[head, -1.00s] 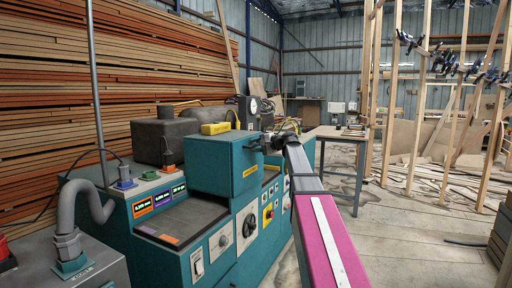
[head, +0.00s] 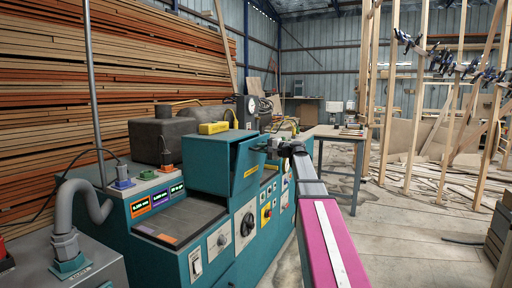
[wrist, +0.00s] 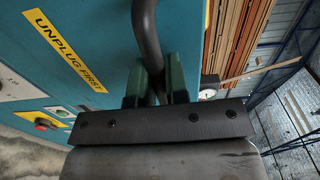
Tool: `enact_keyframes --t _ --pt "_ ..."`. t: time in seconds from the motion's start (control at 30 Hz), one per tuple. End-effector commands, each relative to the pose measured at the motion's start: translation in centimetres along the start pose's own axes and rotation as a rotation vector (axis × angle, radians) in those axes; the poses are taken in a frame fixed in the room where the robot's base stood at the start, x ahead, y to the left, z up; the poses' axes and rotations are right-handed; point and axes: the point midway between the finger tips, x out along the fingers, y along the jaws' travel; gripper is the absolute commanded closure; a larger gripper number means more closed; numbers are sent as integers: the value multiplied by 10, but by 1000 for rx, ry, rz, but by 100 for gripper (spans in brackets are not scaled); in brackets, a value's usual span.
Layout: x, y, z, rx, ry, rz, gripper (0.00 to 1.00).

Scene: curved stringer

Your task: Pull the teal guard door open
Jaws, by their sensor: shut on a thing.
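The teal guard door (head: 248,166) is on the front of the teal housing (head: 208,162) on the machine. It stands ajar, with a dark gap along its top edge. In the wrist view the door (wrist: 95,25) fills the upper left and bears a yellow "UNPLUG FIRST" label (wrist: 64,48). Its dark curved bar handle (wrist: 147,32) runs down between my gripper's fingers. My gripper (wrist: 158,88) is shut on this handle. In the head view my gripper (head: 270,147) is at the door's right side, small and partly hidden by my arm.
The machine's front has a dark knob, a red button (head: 267,214) and switches below the door. A grey hose (head: 92,205) stands at the left. A workbench (head: 340,133) stands behind my arm. The floor at the right is open, with timber frames beyond.

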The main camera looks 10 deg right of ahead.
Motion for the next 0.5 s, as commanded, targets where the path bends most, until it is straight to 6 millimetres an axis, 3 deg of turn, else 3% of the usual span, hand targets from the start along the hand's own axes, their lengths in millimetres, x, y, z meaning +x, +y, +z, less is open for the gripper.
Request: enact_keyframes --t 0.2,0.5 --pt "-41 24 2 4 3 -193 100" --pt "-81 58 0 2 3 -435 100"
